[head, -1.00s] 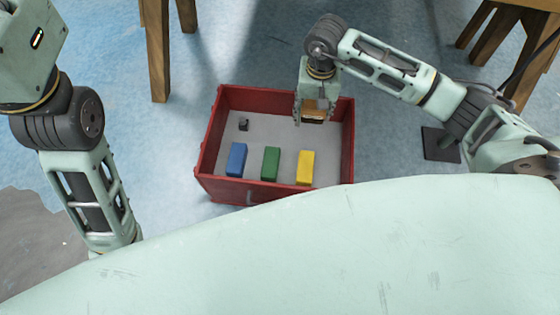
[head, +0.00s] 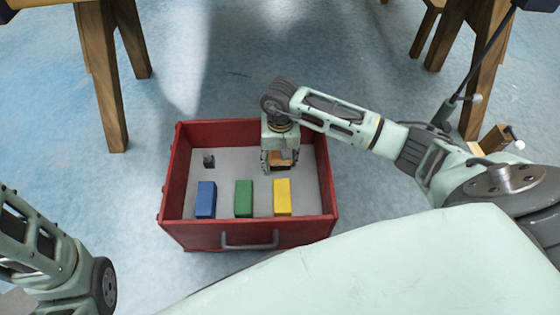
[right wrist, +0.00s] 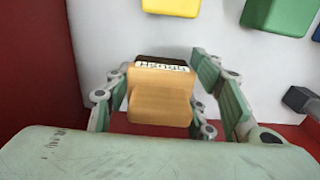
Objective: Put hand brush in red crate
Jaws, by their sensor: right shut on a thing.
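The red crate (head: 190,236) stands on the blue floor in the head view, with a grey handle on its front wall. My right gripper (head: 280,166) is over the crate's right half, pointing down between its walls. It is shut on the hand brush (head: 283,157), a tan wooden block with a dark and white bristle edge. In the right wrist view the brush (right wrist: 160,100) sits between the fingers, over the crate's pale bottom. I cannot tell whether it touches the bottom. My left arm shows at the lower left; its gripper is out of view.
In the crate are a blue block (head: 206,199), a green block (head: 244,198), a yellow block (head: 282,197) and a small dark object (head: 209,161). Wooden legs (head: 101,80) stand behind the crate. Its back left part is mostly clear.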

